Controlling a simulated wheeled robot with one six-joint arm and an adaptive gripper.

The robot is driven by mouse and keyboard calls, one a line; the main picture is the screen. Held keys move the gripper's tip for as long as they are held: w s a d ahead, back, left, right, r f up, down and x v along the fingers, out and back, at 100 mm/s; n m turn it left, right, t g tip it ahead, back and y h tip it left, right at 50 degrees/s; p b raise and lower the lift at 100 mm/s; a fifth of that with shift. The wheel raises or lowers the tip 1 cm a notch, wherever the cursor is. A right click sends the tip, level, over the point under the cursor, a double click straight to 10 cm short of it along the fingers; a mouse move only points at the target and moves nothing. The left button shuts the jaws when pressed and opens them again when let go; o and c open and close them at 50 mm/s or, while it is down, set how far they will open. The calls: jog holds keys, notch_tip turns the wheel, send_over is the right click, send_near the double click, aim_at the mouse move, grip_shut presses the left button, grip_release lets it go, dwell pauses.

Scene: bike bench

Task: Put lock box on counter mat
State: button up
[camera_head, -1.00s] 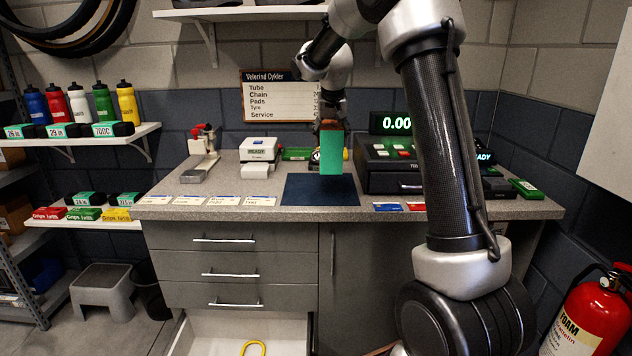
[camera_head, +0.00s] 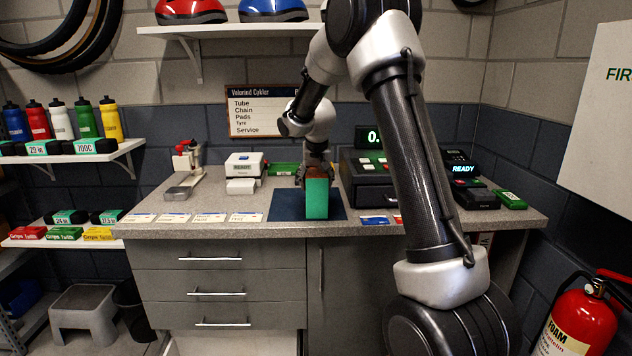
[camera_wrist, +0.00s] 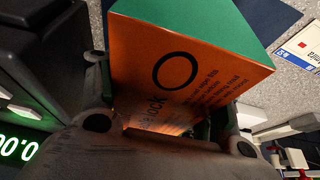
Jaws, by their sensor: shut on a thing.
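The lock box (camera_head: 316,199) is green on the side facing the head camera. In the wrist view the lock box (camera_wrist: 185,75) shows an orange face with a black ring and print, beside a green face. My gripper (camera_head: 318,172) is shut on its upper part and holds it upright. The dark blue counter mat (camera_head: 283,206) lies on the counter, and the box is over it. I cannot tell whether the box's bottom touches the mat. A dark blue patch of the mat (camera_wrist: 262,14) also shows in the wrist view.
The black cash register (camera_head: 362,185) stands close to the right of the mat. A white card reader or printer (camera_head: 243,170) stands to the left, with a green box (camera_head: 284,169) behind the mat. Several price cards (camera_head: 210,218) line the counter's front edge.

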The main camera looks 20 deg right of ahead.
jog(key=o, duration=1.9)
jog(key=v, duration=1.2)
jog(key=shift+s+a, duration=0.1)
jog(key=s+a+r+n+y, duration=0.1)
jog(key=s+r, duration=0.1)
jog(key=s, duration=1.1)
jog(key=s+r+n, duration=0.2)
jog(key=s+r, duration=0.1)
jog(key=s, duration=1.1)
jog(key=s+a+f+n, duration=0.1)
jog(key=s+f, duration=0.4)
jog(key=s, duration=0.6)
jog(key=shift+s+a+n+y, duration=0.25)
jog(key=shift+a+n+y, duration=0.05)
